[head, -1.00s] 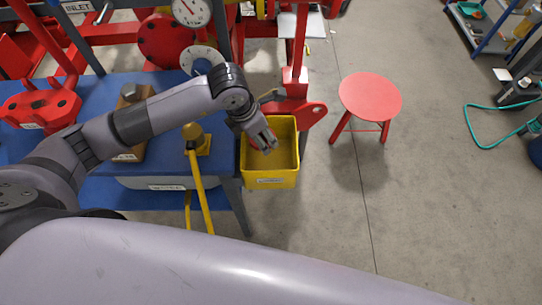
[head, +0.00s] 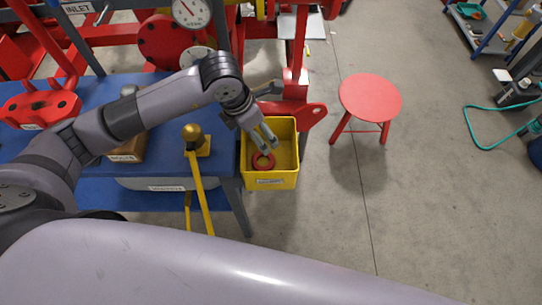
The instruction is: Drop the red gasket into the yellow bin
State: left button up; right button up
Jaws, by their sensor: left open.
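The yellow bin (head: 271,182) is right of the blue bench's end, below the red frame. The red gasket (head: 263,161), a small ring, shows inside the bin, low against its inner side. My left gripper (head: 267,139) is over the bin with its fingers apart and pointing down into it. Its fingertips are above the gasket and nothing shows between them. My right gripper is not in view.
The blue bench (head: 220,160) carries a yellow-handled lever (head: 197,180) and a wooden box (head: 128,152). A red stool (head: 370,97) stands to the right. A green hose (head: 480,140) lies at far right. The floor between is clear.

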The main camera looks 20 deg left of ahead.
pick_arm(q)
jog(key=v, duration=0.9)
jog(key=shift+f, duration=0.15)
